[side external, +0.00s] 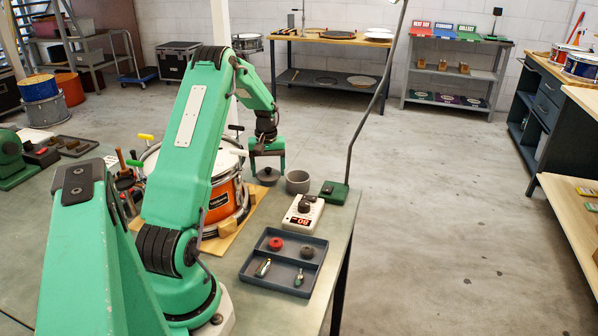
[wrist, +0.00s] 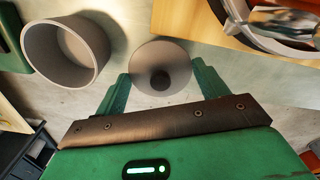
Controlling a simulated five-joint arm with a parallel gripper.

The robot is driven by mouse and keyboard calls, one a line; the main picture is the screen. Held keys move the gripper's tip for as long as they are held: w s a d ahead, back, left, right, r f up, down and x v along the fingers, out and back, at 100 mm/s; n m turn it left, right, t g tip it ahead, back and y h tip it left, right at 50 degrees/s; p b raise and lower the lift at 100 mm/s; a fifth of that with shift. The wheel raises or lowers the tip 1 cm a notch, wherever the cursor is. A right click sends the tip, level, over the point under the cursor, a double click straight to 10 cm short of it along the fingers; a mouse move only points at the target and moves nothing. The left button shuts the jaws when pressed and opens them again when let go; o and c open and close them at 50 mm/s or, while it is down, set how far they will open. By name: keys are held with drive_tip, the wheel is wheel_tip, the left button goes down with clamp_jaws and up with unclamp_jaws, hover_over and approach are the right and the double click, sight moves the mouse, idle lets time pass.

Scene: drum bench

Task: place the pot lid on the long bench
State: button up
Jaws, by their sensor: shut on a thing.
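The pot lid (side external: 268,176), a small dark grey disc with a round knob, is at my gripper (side external: 267,168) in the side view, beside the grey pot (side external: 297,182). In the wrist view the lid (wrist: 160,58) lies between the two green fingers of my gripper (wrist: 160,72), which is shut on it. The open, empty pot (wrist: 68,52) is to its left there. The lid is at or just above the grey-green bench (side external: 262,214); I cannot tell whether it touches.
An orange drum (side external: 222,202) on a wooden board is close to the left of the lid. A lamp base (side external: 334,192), a white device with a red display (side external: 302,214) and a divided tray (side external: 284,262) are nearby. Bare bench lies between the device and the drum.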

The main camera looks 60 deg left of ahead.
sight(269, 169)
drive_tip(key=shift+f, duration=0.4)
drive_tip(key=shift+f, duration=0.45)
drive_tip(key=o, duration=0.9)
drive_tip(key=shift+o, duration=0.2)
drive_tip(key=shift+r, duration=0.15)
wheel_tip(269, 169, up, 13)
drive_tip(key=shift+d, duration=0.1)
idle(0.3)
